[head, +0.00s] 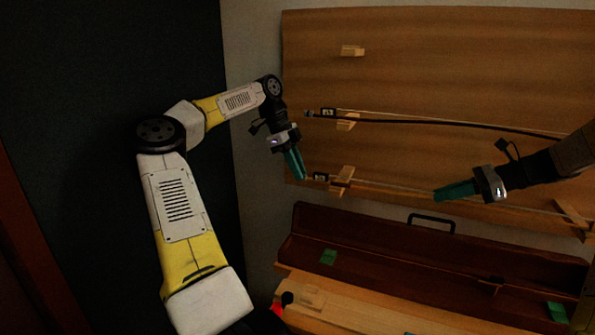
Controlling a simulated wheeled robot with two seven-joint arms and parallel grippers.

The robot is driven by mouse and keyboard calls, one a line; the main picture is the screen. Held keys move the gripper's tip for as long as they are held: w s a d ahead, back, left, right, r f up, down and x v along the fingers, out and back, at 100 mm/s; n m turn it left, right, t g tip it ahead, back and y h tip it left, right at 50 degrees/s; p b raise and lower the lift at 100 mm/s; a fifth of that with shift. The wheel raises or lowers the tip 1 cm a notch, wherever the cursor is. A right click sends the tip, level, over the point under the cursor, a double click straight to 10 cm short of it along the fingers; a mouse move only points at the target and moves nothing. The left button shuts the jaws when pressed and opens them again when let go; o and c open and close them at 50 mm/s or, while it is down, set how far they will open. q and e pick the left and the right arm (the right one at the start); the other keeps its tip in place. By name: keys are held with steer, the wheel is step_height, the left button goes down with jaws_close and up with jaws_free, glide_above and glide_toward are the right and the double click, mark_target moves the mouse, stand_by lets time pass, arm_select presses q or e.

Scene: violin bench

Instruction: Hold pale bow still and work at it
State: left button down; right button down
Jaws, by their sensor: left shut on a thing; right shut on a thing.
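The pale bow (393,186) is the lower of two bows on the upright wooden board. It lies across pegs, its dark frog at the left and its stick running right and slightly down. My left gripper (302,176), with green fingers, is shut at the bow's left end, just beside the frog; its fingers hide that tip. My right gripper (437,195), also green-fingered, is shut on the stick around its middle and hides a short piece of it.
A dark bow (440,124) hangs above on its own peg (346,122). An empty peg (352,50) is higher up. Below the board stands a long red-brown case (370,236) with a black handle (431,221) and green pads. A pale wooden bench surface (350,312) lies in front.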

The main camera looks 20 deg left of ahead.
arm_select(q)
steer(key=shift+w+g, duration=0.2)
steer(key=shift+g, duration=0.6)
steer(key=c, duration=1.3)
jaws_free()
steer(key=shift+c, duration=0.2)
